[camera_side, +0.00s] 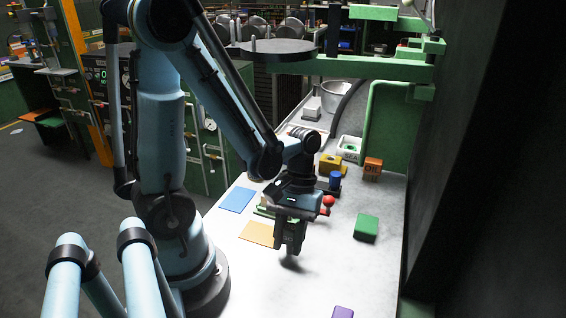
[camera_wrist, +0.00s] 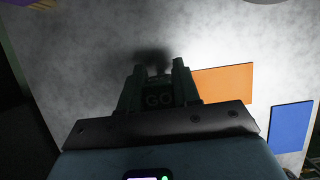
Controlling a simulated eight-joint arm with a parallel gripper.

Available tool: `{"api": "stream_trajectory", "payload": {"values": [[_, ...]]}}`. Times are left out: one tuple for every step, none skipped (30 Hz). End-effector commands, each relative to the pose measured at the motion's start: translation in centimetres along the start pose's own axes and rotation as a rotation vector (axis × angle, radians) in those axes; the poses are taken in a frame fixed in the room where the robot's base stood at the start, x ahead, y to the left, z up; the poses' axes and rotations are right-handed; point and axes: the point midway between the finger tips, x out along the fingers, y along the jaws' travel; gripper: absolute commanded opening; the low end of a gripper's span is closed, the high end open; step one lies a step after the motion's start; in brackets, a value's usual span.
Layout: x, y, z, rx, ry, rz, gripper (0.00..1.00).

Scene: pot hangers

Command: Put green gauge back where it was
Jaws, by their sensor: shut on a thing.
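My gripper (camera_side: 290,250) is shut on a dark green gauge (camera_side: 294,235), held a little above the pale table with a shadow beneath it. The gauge is in dim light there. A long low piece with green on it (camera_side: 264,211) shows partly behind my gripper; I cannot tell its full shape.
An orange mat (camera_side: 259,234) and a blue mat (camera_side: 237,199) lie left of my gripper. A green block (camera_side: 367,228) lies to the right, a purple block (camera_side: 343,312) at the front. A red ball-topped piece (camera_side: 328,201), blue cylinder (camera_side: 335,179) and orange block (camera_side: 372,167) stand behind.

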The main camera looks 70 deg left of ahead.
Motion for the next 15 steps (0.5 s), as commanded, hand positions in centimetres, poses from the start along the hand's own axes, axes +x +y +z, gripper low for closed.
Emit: {"api": "stream_trajectory", "payload": {"values": [[0.0, 0.0, 0.0, 0.000, 0.000, 0.000, 0.00], [-0.1, 0.0, 0.0, 0.000, 0.000, 0.000, 0.00], [-0.1, 0.0, 0.0, 0.000, 0.000, 0.000, 0.00], [-0.1, 0.0, 0.1, 0.000, 0.000, 0.000, 0.00], [-0.2, 0.0, 0.1, 0.000, 0.000, 0.000, 0.00], [-0.3, 0.0, 0.1, 0.000, 0.000, 0.000, 0.00], [-0.4, 0.0, 0.2, 0.000, 0.000, 0.000, 0.00], [-0.6, 0.0, 0.2, 0.000, 0.000, 0.000, 0.00], [-0.8, 0.0, 0.3, 0.000, 0.000, 0.000, 0.00], [-1.0, 0.0, 0.4, 0.000, 0.000, 0.000, 0.00], [-1.2, 0.0, 0.5, 0.000, 0.000, 0.000, 0.00], [-1.5, 0.0, 0.6, 0.000, 0.000, 0.000, 0.00], [-1.8, 0.0, 0.8, 0.000, 0.000, 0.000, 0.00], [-2.0, 0.0, 0.9, 0.000, 0.000, 0.000, 0.00], [-2.5, 0.0, 1.1, 0.000, 0.000, 0.000, 0.00]]}}
